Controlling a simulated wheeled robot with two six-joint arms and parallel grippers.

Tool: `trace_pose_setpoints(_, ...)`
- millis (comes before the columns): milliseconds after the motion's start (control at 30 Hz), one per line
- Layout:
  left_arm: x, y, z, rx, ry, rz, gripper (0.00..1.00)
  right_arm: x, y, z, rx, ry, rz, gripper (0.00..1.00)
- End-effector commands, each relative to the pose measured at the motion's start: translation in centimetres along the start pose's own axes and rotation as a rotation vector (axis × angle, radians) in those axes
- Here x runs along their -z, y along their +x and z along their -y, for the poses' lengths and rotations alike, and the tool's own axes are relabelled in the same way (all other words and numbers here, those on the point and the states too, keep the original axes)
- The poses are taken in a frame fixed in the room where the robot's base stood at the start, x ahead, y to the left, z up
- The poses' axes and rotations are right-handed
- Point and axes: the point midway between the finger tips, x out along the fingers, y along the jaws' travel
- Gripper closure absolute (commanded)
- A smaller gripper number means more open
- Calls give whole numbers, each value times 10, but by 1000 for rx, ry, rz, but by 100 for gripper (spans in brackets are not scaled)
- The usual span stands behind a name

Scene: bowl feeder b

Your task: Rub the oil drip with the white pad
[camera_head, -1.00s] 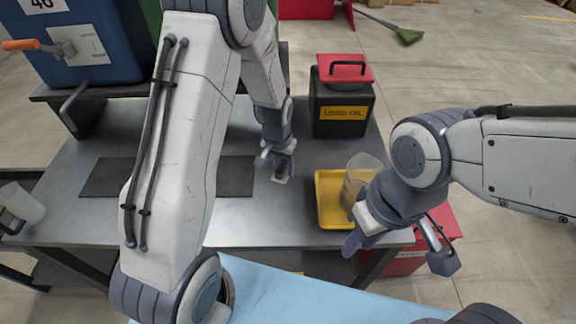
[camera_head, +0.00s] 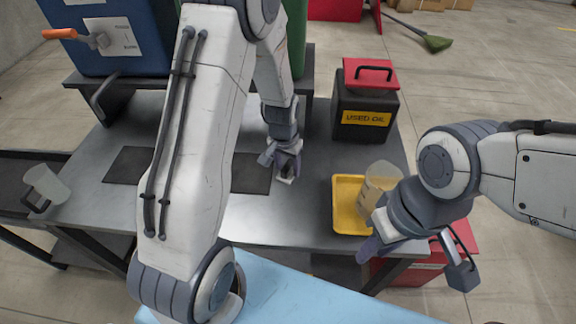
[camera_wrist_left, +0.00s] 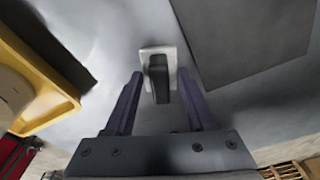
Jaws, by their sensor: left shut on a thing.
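My left gripper (camera_head: 285,172) is shut on the white pad (camera_wrist_left: 172,50), with the pad's dark handle (camera_wrist_left: 158,80) between the fingers in the left wrist view. The pad is over the grey metal table (camera_head: 290,215), just right of the dark mat (camera_head: 250,173); I cannot tell whether it touches the tabletop. I cannot make out an oil drip in either view; part of the table is hidden behind my left arm. My right gripper (camera_head: 412,250) is at the table's front right, by the yellow tray (camera_head: 345,215); its opening cannot be made out.
A translucent jug (camera_head: 380,182) stands in the tray. A black used oil box (camera_head: 365,105) with a red lid is at the back right. A blue container (camera_head: 110,40) stands behind. Tabletop between mat and tray is clear.

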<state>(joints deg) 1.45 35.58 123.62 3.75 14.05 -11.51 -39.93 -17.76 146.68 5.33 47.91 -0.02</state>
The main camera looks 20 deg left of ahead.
Motion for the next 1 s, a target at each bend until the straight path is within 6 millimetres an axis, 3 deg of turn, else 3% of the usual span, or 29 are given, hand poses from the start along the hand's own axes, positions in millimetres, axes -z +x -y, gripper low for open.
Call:
trace_pose_setpoints(500,7,-55,0,0,0,-1,89,3,-49,4,0,0,0,67)
trace_pose_setpoints(1000,8,-64,0,0,0,-2,89,3,-56,4,0,0,0,67)
